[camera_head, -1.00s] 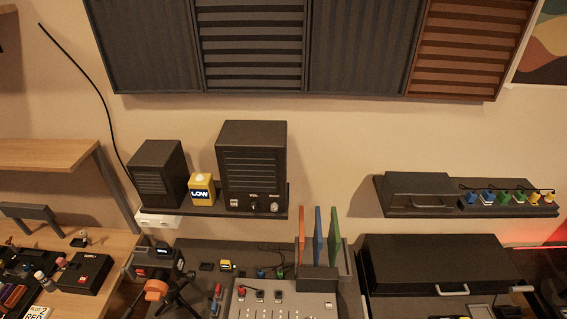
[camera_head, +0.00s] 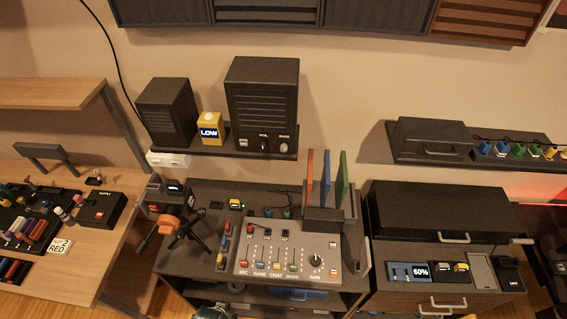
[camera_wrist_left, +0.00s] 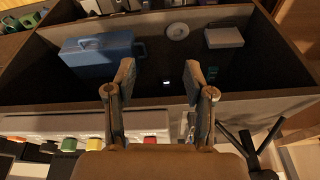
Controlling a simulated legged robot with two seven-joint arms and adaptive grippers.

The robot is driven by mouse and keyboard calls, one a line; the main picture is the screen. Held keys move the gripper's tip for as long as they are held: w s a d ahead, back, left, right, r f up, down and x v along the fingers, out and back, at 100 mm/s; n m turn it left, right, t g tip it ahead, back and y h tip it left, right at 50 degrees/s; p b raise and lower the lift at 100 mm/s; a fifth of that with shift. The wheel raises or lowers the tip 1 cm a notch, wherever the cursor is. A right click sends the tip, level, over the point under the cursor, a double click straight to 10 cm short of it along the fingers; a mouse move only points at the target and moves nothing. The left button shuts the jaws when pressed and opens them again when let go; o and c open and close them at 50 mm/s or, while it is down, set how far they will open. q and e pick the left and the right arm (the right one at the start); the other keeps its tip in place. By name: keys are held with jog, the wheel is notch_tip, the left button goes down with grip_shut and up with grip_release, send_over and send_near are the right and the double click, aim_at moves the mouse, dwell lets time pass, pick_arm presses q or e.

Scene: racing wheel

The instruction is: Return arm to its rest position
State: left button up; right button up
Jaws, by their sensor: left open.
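My left gripper (camera_wrist_left: 160,70) shows in the left wrist view with its two fingers apart and nothing between them. Beyond the fingers is a dark open compartment (camera_wrist_left: 285,75) holding a blue case (camera_wrist_left: 103,54), a white ring-shaped item (camera_wrist_left: 178,31) and a grey box (camera_wrist_left: 223,38). I cannot tell how far the fingers are from it. The left arm is not clearly visible in the head view, and my right gripper is not in view.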

pick_arm(q)
jog(key=s+f+g+b, duration=0.1)
jog(key=s+f, duration=0.2)
jog(key=f, duration=0.8)
jog(key=s+f+b, duration=0.1)
jog(key=s+f, duration=0.2)
jog(key=f, duration=0.9)
jog(key=s+a+f+g+b, duration=0.1)
jog(key=s+a+f, duration=0.2)
jog(key=s+f, duration=1)
jog(key=shift+s+a+f+b, duration=0.25)
jog(key=shift+s+b, duration=0.1)
jog(key=shift+s, duration=0.7)
